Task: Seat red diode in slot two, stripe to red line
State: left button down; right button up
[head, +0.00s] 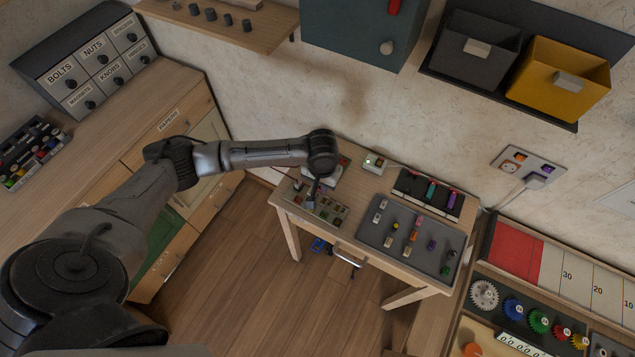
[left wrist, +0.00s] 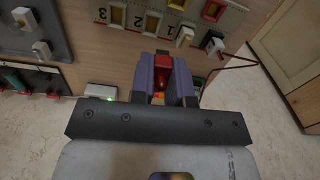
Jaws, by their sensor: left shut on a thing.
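My left gripper (left wrist: 165,78) is shut on the red diode (left wrist: 163,68), which sits between its two purple-grey fingers. The diode's stripe cannot be made out. In the head view the left gripper (head: 312,198) hangs over the left part of the small table, at the slot board (head: 325,209). The diode is hidden there. In the left wrist view the slot board (left wrist: 195,12) appears upside down, with gold-coloured slots beside the numbers 1, 2 and 3. Slot two (left wrist: 151,23) looks empty. The diode appears apart from the slots. My right gripper is not in view.
A grey tray (head: 375,238) with several small parts lies right of the board. A dark rack (head: 410,182) stands behind it. A small box with a green light (head: 374,162) sits at the back. White (left wrist: 186,35) and black (left wrist: 214,46) clips stand near the board's edge.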

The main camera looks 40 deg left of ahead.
aim_at(325, 200)
pick_arm(q)
jog(key=shift+w+r+m, duration=0.1)
jog(key=shift+w+m, duration=0.1)
jog(key=shift+m, duration=0.1)
jog(key=shift+w+d+m, duration=0.2)
jog(key=shift+d+m, duration=0.1)
jog(key=shift+d, duration=0.35)
jog(key=shift+s+a+f+b, duration=0.1)
jog(key=shift+a+f+b, duration=0.1)
jog(key=shift+f+b, duration=0.5)
notch_tip(325, 200, down, 4)
jog(key=b, duration=0.6)
jog(key=shift+f, duration=0.1)
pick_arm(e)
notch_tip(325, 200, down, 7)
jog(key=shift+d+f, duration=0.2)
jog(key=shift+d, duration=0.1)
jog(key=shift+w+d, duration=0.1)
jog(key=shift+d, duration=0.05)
pick_arm(q)
jog(key=shift+p, duration=0.3)
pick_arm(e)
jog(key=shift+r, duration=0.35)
pick_arm(q)
jog(key=shift+p, duration=0.4)
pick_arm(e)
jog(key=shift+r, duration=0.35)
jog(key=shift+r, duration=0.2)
